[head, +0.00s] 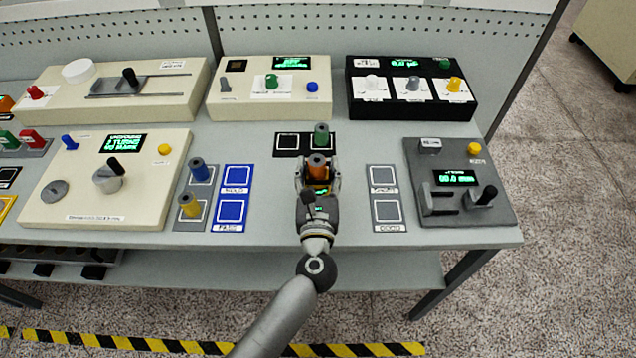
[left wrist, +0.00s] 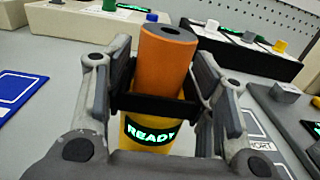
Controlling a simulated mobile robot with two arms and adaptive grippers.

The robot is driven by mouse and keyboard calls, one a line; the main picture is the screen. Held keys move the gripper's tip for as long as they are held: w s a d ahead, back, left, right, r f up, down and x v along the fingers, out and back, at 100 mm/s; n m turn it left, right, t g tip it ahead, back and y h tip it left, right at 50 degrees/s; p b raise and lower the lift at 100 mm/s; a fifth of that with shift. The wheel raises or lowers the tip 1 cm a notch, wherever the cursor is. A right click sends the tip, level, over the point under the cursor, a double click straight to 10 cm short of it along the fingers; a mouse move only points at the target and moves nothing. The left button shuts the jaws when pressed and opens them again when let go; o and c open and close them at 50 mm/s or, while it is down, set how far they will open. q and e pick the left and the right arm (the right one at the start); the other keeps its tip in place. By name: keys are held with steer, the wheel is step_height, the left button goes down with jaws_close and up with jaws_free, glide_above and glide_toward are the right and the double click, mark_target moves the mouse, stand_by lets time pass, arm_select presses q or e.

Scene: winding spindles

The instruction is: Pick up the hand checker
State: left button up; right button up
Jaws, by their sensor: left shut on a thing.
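The hand checker (left wrist: 146,133) is a yellow body with a black upper part and a lit READY display, between my left gripper's fingers in the left wrist view. My left gripper (head: 318,177) is shut on it at the middle of the bench. An orange spindle (left wrist: 166,55) with a hole in its top stands upright at the checker; it also shows in the head view (head: 318,165). I cannot tell whether it sits in the checker or behind it, nor whether the checker is clear of the bench. The fingers hide the checker's sides. My right gripper is out of view.
A green spindle (head: 321,136) stands on a black two-square plate (head: 288,143) just behind. Grey pads (head: 388,211) and a dark control box (head: 458,212) are right. Boxes line the back.

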arm_select(q)
steer(key=shift+r, duration=0.1)
step_height(320, 180, up, 2)
steer(key=shift+r+p, duration=0.15)
steer(key=shift+p, duration=0.95)
steer(key=s+r+p, duration=0.6)
steer(key=s+r, duration=0.4)
steer(key=s, duration=0.4)
steer(key=shift+r+p, duration=0.3)
steer(key=shift+p, duration=0.1)
